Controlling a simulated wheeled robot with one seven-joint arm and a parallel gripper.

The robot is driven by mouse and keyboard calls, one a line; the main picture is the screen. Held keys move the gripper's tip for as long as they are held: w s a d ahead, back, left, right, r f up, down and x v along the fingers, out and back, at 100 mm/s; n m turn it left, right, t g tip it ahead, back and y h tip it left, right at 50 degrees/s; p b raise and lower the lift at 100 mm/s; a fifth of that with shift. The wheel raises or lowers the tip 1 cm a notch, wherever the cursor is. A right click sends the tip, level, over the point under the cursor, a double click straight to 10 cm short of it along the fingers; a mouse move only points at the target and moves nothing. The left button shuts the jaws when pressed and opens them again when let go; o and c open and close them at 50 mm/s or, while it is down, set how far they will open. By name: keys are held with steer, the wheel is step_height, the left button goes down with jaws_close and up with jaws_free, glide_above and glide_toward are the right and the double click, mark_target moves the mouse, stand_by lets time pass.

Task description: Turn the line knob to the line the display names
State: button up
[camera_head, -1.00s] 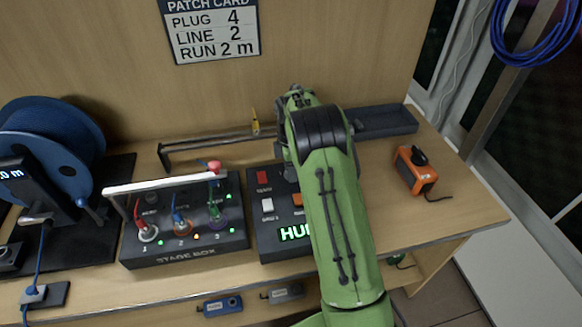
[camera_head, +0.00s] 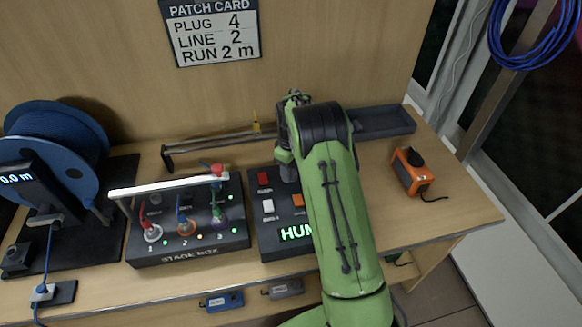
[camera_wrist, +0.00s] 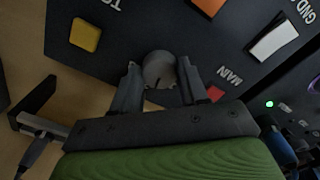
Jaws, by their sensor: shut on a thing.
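A round grey knob (camera_wrist: 158,70) with a dark pointer mark stands on the black control panel (camera_wrist: 150,25) in the wrist view. My gripper (camera_wrist: 156,78) is shut on it, one finger on each side. In the head view my gripper (camera_head: 287,172) reaches down at the panel (camera_head: 258,205), and my arm hides the knob. The panel's display (camera_head: 295,233) glows green and reads "HUM", its right end hidden by my arm. The patch card (camera_head: 212,32) on the wall reads plug 4, line 2, run 2 m.
Red (camera_head: 264,178), white (camera_head: 268,206) and orange (camera_head: 298,200) buttons sit near the gripper; a yellow one (camera_wrist: 85,35) shows in the wrist view. The stage box (camera_head: 190,250) with plugged cables and a white bar is left. An orange device (camera_head: 412,172) stands right, with bare tabletop around it.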

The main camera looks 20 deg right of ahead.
steer(key=shift+m, duration=1.1)
steer(key=o, duration=1)
steer(key=shift+o, duration=0.2)
step_height(320, 180, up, 16)
steer(key=p, duration=0.3)
steer(key=shift+f, duration=0.1)
